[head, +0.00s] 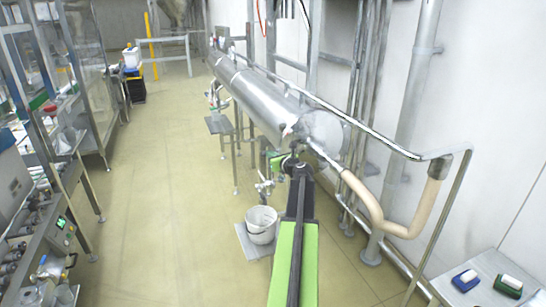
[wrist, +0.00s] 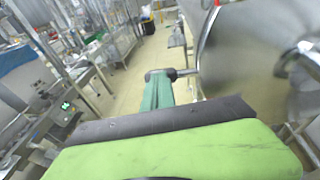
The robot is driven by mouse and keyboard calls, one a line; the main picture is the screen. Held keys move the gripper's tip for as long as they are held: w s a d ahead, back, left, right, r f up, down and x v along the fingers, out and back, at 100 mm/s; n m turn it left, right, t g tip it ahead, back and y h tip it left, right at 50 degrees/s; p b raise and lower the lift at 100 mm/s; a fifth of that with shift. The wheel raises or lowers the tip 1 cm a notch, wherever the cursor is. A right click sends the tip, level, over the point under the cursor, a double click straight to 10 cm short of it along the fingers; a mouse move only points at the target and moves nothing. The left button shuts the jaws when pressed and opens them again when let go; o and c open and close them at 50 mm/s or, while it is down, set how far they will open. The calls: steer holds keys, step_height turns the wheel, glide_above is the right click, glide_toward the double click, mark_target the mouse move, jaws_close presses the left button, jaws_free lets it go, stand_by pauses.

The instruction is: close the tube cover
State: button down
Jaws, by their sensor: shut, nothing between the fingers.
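The tube is a long shiny metal cylinder (head: 258,97) along the right wall in the head view. Its near end (head: 325,130) is rounded metal, partly crossed by pipes. In the wrist view a large round metal surface (wrist: 240,50) fills the upper right, with a blurred metal fitting (wrist: 300,60) on it; it appears to be the tube's near end or cover. I cannot tell how far the cover stands open. My gripper (head: 292,162) is shut and empty, at the end of my green and black arm, just below the tube's near end. Contact with the cover cannot be made out.
A beige hose (head: 370,205) and metal rails run right of my arm. Shelves of equipment line the left. The middle floor is clear.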

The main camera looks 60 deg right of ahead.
steer(key=a+p+v, duration=0.1)
steer(key=p+v, duration=0.1)
steer(key=v, duration=1.1)
steer(key=shift+a, duration=0.4)
